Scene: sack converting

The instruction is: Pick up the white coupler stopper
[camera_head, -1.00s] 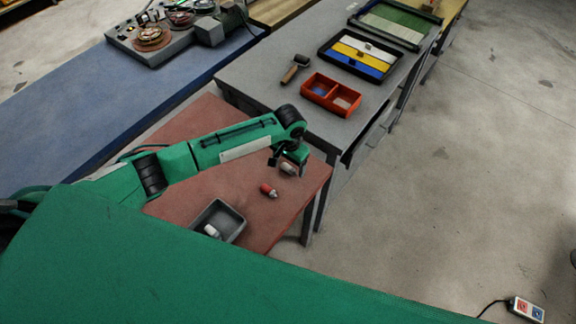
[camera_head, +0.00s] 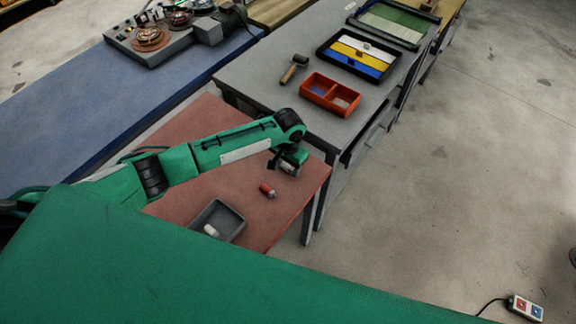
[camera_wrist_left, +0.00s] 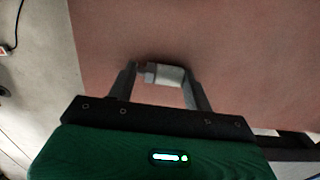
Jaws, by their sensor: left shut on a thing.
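A white coupler stopper (camera_head: 289,169) is at the right end of the red-brown table (camera_head: 215,125), mostly hidden under my left gripper (camera_head: 284,166) in the head view. In the left wrist view the white stopper (camera_wrist_left: 169,76), with a grey end at its left, lies between the two fingers of my left gripper (camera_wrist_left: 163,73), which is shut on it. The stopper is low at the table surface; I cannot tell whether it touches it. My right gripper is not in view.
A red-and-white stopper (camera_head: 268,190) lies close by on the table. A grey tray (camera_head: 232,222) with a white piece (camera_head: 211,230) in it stands nearer the front. A grey bench (camera_head: 262,78) behind holds a red divided box (camera_head: 330,94).

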